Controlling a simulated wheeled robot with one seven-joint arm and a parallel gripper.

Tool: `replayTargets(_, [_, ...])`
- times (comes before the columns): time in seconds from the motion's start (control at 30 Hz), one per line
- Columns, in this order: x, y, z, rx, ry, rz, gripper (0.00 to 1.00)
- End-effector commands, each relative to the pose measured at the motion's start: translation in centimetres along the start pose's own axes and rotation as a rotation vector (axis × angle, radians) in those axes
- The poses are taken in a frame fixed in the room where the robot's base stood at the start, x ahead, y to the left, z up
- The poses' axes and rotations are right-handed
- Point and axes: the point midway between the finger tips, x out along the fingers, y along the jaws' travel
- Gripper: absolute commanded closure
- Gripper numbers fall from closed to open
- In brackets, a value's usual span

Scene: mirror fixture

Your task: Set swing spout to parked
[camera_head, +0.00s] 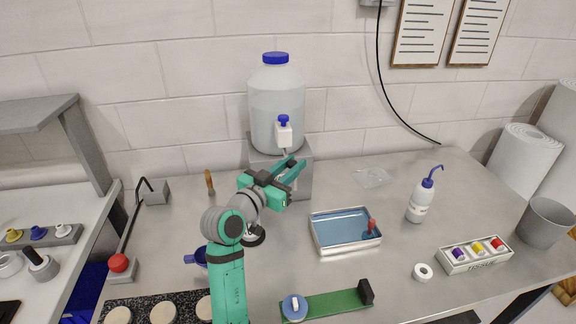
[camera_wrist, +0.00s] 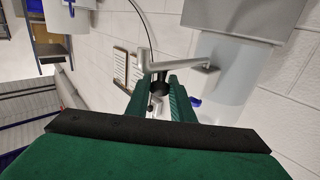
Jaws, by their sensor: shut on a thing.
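The swing spout (camera_wrist: 170,66) is a grey metal pipe in the wrist view. In the head view my gripper (camera_head: 291,171) is in front of the carboy stand. A dark round base (camera_head: 254,236) with a metal stub shows beside my arm. Most of the spout is hidden there by my arm and gripper. No parked mark can be made out.
The carboy (camera_head: 275,92) with a blue cap and tap stands on a grey block (camera_head: 304,180) behind my gripper. A metal tray (camera_head: 318,241) of blue liquid lies to the right, with a wash bottle (camera_head: 420,203) beyond.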

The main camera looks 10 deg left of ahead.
Motion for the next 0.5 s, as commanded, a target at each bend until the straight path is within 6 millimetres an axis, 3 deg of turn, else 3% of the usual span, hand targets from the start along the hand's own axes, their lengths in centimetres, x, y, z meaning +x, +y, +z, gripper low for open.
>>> replayTargets(0.2, [0.06, -0.01, -0.01, 0.000, 0.000, -0.001, 1.00])
replayTargets(0.23, [0.06, -0.01, 0.00, 0.000, 0.000, -0.001, 0.72])
replayTargets(0.3, [0.05, -0.01, 0.00, 0.000, 0.000, -0.001, 0.60])
replayTargets(0.5, [0.00, -0.06, 0.00, 0.000, 0.000, -0.002, 0.60])
